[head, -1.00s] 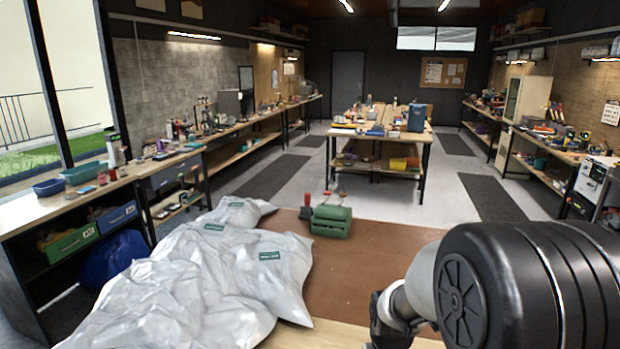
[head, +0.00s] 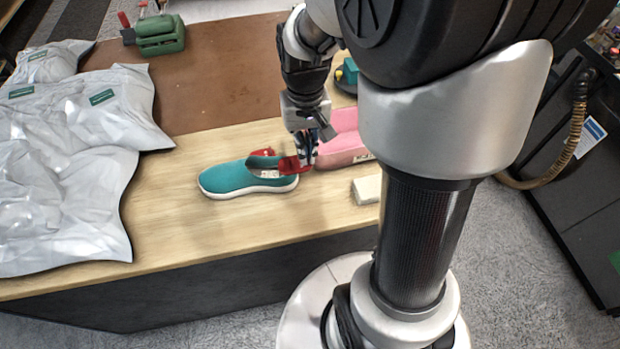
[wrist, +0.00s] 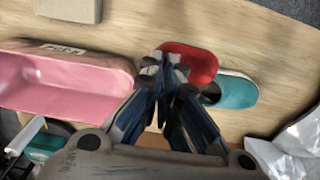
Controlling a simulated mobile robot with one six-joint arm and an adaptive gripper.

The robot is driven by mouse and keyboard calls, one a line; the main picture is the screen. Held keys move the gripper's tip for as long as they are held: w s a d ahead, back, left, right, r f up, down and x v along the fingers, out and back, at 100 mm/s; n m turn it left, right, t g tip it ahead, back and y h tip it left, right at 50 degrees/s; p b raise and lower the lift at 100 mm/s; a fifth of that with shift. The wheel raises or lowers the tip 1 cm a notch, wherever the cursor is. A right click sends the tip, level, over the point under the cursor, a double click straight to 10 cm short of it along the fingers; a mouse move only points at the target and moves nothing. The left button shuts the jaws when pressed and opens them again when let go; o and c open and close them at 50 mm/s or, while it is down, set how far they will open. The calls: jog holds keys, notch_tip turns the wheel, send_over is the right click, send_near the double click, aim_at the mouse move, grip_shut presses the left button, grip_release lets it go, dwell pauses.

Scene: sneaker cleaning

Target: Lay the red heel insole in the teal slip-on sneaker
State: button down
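The teal slip-on sneaker (head: 228,180) stands upright on the wooden bench top, toe to the left in the head view. It also shows in the wrist view (wrist: 238,92), partly behind the red piece. The red heel insole (head: 290,165) is at the sneaker's right end, by its opening; in the wrist view (wrist: 196,62) it overlaps the sneaker. My gripper (head: 307,158) is shut on the insole's edge, with its fingertips (wrist: 164,72) close together. Whether the insole touches the sneaker I cannot tell. Part of the sneaker's opening is hidden.
A pink tray (head: 342,148) stands right beside my gripper. A pale block (head: 367,189) lies near the bench's front edge. White bags (head: 70,160) cover the bench's left side. A green toolbox-like object (head: 160,36) stands farther back on a brown mat (head: 215,75). Bench between bags and sneaker is clear.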

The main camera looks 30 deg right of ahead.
aim_at(306, 196)
notch_tip(306, 196, down, 17)
jog(key=b, duration=0.4)
jog(key=shift+w+a+r+b, duration=0.1)
jog(key=shift+r+b, duration=0.1)
jog(key=shift+b, duration=0.15)
jog(key=shift+f, duration=0.2)
jog(key=c, duration=1.8)
grip_release()
jog(key=shift+r, duration=0.15)
